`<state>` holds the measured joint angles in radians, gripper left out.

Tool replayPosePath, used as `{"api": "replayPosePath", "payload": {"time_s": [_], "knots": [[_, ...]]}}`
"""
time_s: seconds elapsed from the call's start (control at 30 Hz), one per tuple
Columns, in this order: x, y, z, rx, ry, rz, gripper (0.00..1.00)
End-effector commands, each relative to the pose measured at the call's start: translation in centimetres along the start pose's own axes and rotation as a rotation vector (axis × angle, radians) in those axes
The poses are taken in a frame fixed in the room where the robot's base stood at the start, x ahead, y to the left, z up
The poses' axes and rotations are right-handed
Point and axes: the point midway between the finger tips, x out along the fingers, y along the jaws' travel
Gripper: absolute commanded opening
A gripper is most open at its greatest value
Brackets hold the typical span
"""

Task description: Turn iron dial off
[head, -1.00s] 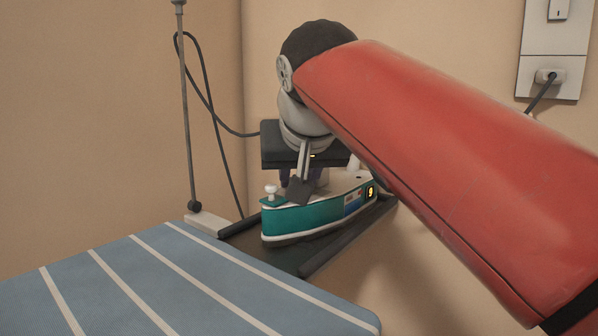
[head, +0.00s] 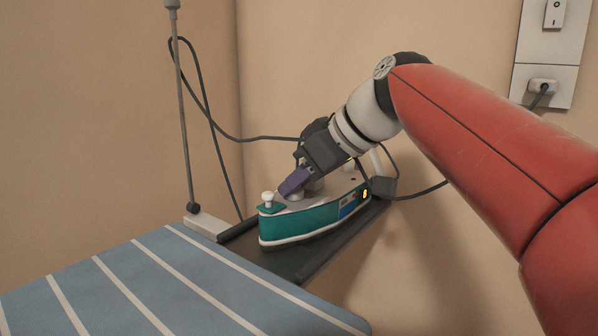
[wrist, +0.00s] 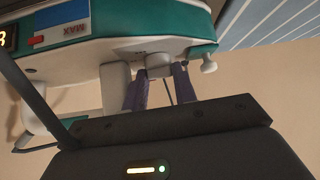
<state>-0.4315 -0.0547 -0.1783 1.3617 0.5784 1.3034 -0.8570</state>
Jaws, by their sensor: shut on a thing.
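The teal and white iron (head: 300,222) sits on a dark rest at the end of the ironing board. A small lit display (head: 365,193) shows on its side, partly in the wrist view's left edge too. My gripper (head: 290,188) reaches down to the iron's top from the upper right, tilted. In the wrist view my two purple fingers (wrist: 160,76) are shut on the grey dial (wrist: 158,62), one on each side. In the head view the fingers largely hide the dial. A small white knob (head: 268,196) stands apart at the iron's front end.
The striped blue ironing board (head: 170,285) fills the lower left. A grey pole (head: 185,120) and dark cord stand at the left. A wall switch (head: 553,12) and a plugged-in socket (head: 543,88) are at the upper right. Walls stand close behind the iron.

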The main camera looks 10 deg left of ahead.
Motion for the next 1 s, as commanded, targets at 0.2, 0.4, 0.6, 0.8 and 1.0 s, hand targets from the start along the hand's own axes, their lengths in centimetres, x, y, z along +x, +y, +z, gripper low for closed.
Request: {"api": "replayPosePath", "payload": {"time_s": [0.2,0.4,0.6,0.8,1.0], "knots": [[-0.03,0.17,-0.04,-0.052,-0.001,-0.05,0.05],[0.01,0.15,0.02,-0.07,-0.002,-0.069,0.05],[0.04,0.15,0.04,-0.073,-0.002,-0.071,0.05],[0.05,0.15,0.06,-0.072,-0.003,-0.071,0.31],[0.04,0.17,0.05,-0.071,-0.002,-0.07,0.49]]}}
